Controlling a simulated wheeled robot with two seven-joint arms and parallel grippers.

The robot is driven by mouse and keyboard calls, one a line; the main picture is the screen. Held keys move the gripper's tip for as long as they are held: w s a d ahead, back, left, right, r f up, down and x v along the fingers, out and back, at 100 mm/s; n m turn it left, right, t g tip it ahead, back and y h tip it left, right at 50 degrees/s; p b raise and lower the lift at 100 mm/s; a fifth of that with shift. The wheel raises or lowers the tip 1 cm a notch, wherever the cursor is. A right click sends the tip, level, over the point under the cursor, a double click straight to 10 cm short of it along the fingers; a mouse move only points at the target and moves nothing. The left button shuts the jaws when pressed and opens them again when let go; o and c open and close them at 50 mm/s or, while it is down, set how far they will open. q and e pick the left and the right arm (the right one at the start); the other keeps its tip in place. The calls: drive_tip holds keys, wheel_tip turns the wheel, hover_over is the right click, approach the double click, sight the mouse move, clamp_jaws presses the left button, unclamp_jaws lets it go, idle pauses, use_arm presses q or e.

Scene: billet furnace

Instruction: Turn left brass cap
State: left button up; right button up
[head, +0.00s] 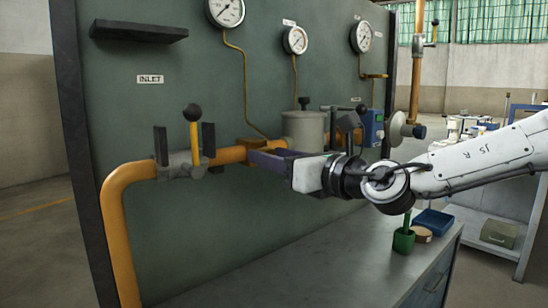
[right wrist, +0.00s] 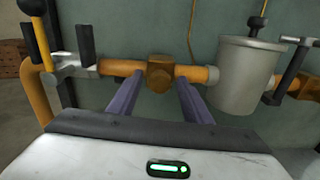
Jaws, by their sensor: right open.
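The brass cap (right wrist: 160,72) is a squarish brass fitting on the orange horizontal pipe, in the middle of the right wrist view. In the head view a bit of the brass (head: 246,143) shows just behind my right gripper's fingers, and the rest is hidden. My right gripper (head: 262,155) is open and points at the panel. In the right wrist view its two purple fingers (right wrist: 159,84) reach toward the cap, one to each side of it. I cannot tell whether they touch it. My left gripper is not in view.
Left of the cap is a valve with a yellow lever (head: 194,135). Right of it stands a grey pot (right wrist: 246,75). Gauges (head: 295,40) hang above on the green panel (head: 200,80).

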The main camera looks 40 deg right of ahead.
drive_tip(key=c, duration=1.1)
drive_tip(key=shift+o, duration=0.2)
drive_tip(key=shift+m, duration=0.3)
drive_tip(key=m, duration=1.8)
drive_tip(key=shift+f+m, duration=0.15)
drive_tip(key=shift+m, duration=0.15)
